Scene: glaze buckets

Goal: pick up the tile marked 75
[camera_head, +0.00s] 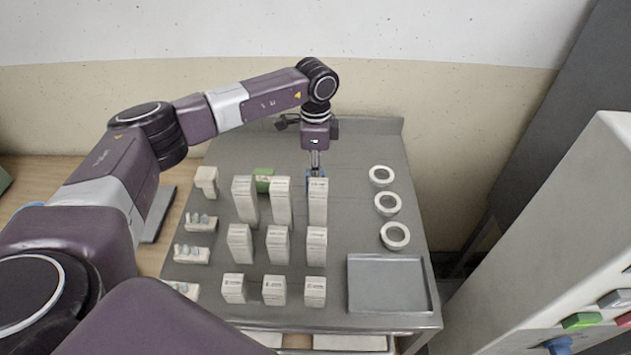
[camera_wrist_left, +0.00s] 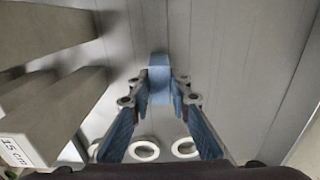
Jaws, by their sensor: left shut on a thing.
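My left gripper (camera_head: 316,174) reaches down at the back of the grey table, behind the rightmost tall pale block (camera_head: 317,202). In the left wrist view its fingers (camera_wrist_left: 160,95) are shut on a small blue tile (camera_wrist_left: 159,66). In the head view, blue shows at the fingertips, partly hidden by the tall block. No number can be read on the tile. I cannot tell whether it touches the table. My right gripper is in neither view.
Several pale blocks (camera_head: 279,245) stand in rows before the gripper, with a green piece (camera_head: 264,172) behind them. White rings (camera_head: 395,246) and a grey tray (camera_head: 356,303) lie at the right. Small racks (camera_head: 191,261) line the left. A panel with buttons (camera_head: 581,321) is far right.

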